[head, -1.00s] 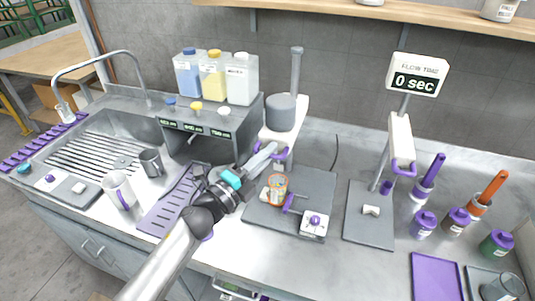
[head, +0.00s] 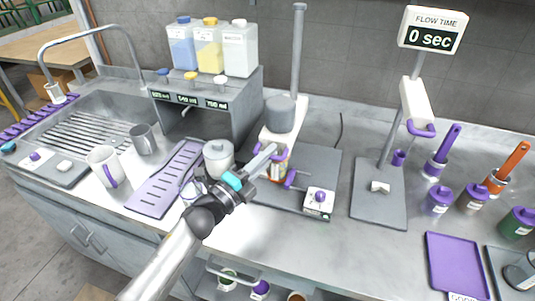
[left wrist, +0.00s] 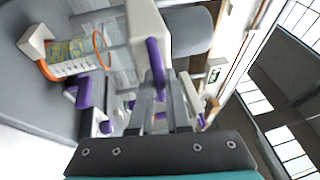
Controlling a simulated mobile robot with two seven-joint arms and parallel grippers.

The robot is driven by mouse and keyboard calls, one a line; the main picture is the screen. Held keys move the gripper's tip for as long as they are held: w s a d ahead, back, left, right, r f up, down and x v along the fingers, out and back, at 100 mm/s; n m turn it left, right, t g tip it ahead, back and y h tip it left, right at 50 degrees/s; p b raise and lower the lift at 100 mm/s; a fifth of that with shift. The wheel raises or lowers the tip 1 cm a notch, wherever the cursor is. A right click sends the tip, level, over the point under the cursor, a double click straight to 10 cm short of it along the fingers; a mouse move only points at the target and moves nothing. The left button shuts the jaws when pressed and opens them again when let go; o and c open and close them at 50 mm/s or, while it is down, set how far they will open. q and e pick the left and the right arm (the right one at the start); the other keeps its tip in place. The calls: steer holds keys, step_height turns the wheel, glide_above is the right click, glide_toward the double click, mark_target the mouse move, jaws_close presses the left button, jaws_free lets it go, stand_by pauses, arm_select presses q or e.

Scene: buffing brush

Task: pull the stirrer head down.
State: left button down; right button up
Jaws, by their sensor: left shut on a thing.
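The stirrer head is a white body with a grey motor cylinder (head: 280,113) on a tall grey pole (head: 298,50). Its purple handle (left wrist: 155,62) shows in the left wrist view between my fingers. My left gripper (head: 274,154) is shut on this handle, reaching in from the left. A beaker with an orange rim (left wrist: 70,58) and greenish contents stands on the grey base plate (head: 325,167), under the head. In the head view it is partly hidden behind the handle and fingers. I cannot tell how far the stirrer reaches into it. My right gripper is not in view.
A white control box with a purple knob (head: 319,200) sits at the plate's front. A flow-time stand (head: 416,105) is on the right.

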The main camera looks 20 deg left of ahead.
arm_select(q)
steer(key=shift+f, duration=0.4)
steer(key=c, duration=1.2)
jaws_free()
steer(key=shift+o, duration=0.2)
steer(key=shift+s+r, duration=0.1)
steer(key=b+v, duration=0.1)
steer(key=v, duration=1.4)
steer(key=shift+b, duration=0.35)
